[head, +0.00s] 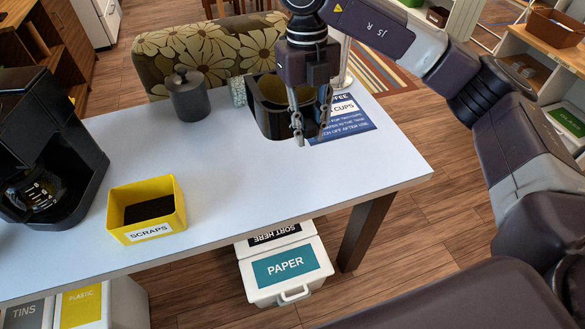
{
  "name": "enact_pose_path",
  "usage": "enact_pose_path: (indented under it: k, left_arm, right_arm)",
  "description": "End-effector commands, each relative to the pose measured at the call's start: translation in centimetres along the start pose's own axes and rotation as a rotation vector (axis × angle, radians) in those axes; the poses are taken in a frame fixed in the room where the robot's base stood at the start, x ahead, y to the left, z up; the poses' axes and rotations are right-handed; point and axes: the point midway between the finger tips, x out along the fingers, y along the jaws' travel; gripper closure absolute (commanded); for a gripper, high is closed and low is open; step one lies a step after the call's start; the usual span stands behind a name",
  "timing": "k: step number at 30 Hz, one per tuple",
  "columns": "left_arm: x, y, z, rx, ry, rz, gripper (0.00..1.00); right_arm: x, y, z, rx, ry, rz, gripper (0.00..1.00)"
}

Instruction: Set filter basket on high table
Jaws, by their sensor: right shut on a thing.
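The filter basket (268,121) is a dark, open-topped holder near the back right of the white tabletop (236,184). My right gripper (298,124) comes down from above and is shut on the basket's right wall. The fingers and wrist cover part of the basket's rim and right side. I cannot tell whether its underside touches the table. The white table is the only table clearly in view; its right front leg shows below. My left gripper is not in view.
A black coffee maker (46,157) stands at the left, beside a yellow scraps bin (147,213). A grey lidded jar (187,97) and a blue sign (345,121) flank the basket. The tabletop's middle and right front are clear. A paper bin (286,270) stands below.

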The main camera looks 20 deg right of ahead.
Motion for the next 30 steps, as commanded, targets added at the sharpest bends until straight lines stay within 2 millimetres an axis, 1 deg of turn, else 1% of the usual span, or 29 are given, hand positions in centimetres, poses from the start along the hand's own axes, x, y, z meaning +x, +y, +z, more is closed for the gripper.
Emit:
enact_pose_path:
  k: [2,5,8,12,13,15,18,21,24,28,30]
  left_arm:
    - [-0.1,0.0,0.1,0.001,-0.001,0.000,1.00]
    - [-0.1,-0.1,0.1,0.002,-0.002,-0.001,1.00]
    - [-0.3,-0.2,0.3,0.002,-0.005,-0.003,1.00]
    - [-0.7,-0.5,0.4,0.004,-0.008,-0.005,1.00]
    - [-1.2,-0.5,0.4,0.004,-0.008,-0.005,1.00]
    - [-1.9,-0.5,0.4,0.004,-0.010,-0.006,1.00]
    - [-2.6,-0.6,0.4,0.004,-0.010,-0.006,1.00]
    - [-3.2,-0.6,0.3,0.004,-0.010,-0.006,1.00]
    - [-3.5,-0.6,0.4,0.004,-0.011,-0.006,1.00]
    - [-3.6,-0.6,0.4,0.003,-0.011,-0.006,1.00]
    - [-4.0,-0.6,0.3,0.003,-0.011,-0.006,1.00]
  right_arm:
    - [0.1,0.1,0.1,0.041,0.000,0.006,1.00]
    - [1.1,0.1,0.2,0.061,0.004,0.007,1.00]
    - [3.1,0.1,0.3,0.062,0.007,0.009,1.00]
    - [6.2,0.1,0.6,0.061,0.007,0.009,1.00]
    - [6.8,0.1,0.7,0.061,0.007,0.007,1.00]
    - [8.6,0.0,0.9,0.061,0.007,0.006,1.00]
    - [11.2,0.0,1.2,0.060,0.006,0.006,1.00]
    - [13.3,0.1,1.5,0.060,0.004,0.006,1.00]
    - [14.8,0.1,1.7,0.060,0.002,0.006,1.00]
    - [15.7,0.1,1.9,0.059,0.000,0.007,1.00]
    - [16.6,0.1,1.9,0.060,0.002,0.006,1.00]
